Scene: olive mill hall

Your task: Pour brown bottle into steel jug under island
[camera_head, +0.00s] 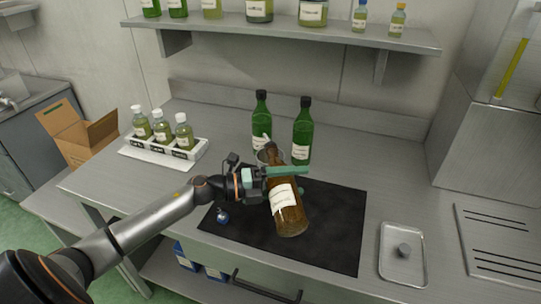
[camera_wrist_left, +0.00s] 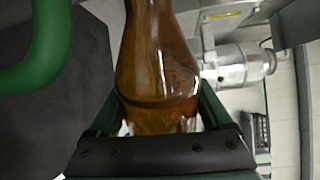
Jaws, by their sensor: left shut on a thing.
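My left gripper (camera_head: 272,183) is shut around the brown bottle (camera_head: 289,217) and holds it above the black mat. The bottle is tilted in the head view, its neck toward the upper left and its labelled base toward the lower right. Its brown glass fills the middle of the left wrist view (camera_wrist_left: 157,60), between the fingers. A grey metal rim, seemingly the steel jug (camera_head: 262,157), shows just behind the bottle's neck; most of it is hidden by the bottle and gripper. I cannot tell whether anything flows. My right gripper is not in view.
Two green bottles (camera_head: 261,122) (camera_head: 302,134) stand close behind the gripper. A white rack (camera_head: 135,151) with small bottles is at the left. A black mat (camera_head: 335,225) lies beneath, with a small blue item (camera_head: 222,217) on it.

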